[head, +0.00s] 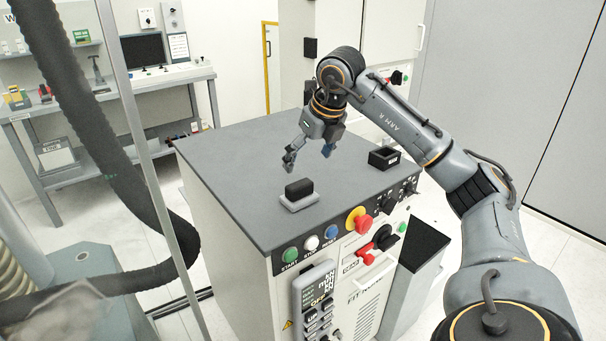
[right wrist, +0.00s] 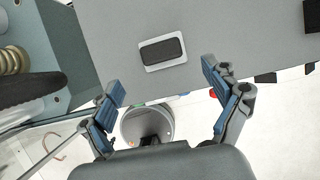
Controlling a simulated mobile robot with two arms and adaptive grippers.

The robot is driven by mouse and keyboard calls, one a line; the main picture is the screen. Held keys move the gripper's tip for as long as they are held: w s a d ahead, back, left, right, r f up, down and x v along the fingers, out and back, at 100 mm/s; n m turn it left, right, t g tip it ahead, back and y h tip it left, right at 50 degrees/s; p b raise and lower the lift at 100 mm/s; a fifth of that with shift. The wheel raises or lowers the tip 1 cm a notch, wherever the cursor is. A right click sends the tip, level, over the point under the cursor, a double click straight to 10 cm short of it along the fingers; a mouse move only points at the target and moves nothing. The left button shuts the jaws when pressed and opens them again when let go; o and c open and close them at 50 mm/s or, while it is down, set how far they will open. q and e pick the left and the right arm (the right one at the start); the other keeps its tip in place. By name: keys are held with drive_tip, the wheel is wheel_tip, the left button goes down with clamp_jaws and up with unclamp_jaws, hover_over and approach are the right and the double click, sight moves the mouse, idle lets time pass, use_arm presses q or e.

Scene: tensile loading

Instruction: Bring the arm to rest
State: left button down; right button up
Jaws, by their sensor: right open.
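My right gripper (head: 308,156) is open and empty above the grey top of the machine cabinet (head: 235,165). Its arm comes in from the right side of the head view. In the right wrist view the two blue-padded fingers of the gripper (right wrist: 170,105) are spread wide with nothing between them. A black block on a light grey base (head: 299,195) sits on the cabinet top, below and apart from the gripper. It also shows in the right wrist view (right wrist: 162,50), beyond the fingertips. My left gripper is not in view.
A small black open box (head: 384,158) stands on the cabinet top at the right. Buttons and a red emergency knob (head: 361,222) line the front edge, with a hanging control pendant (head: 316,300). A workbench (head: 100,118) stands at the back left. The cabinet top's left part is clear.

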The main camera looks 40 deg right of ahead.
drive_tip(key=shift+v, duration=1.1)
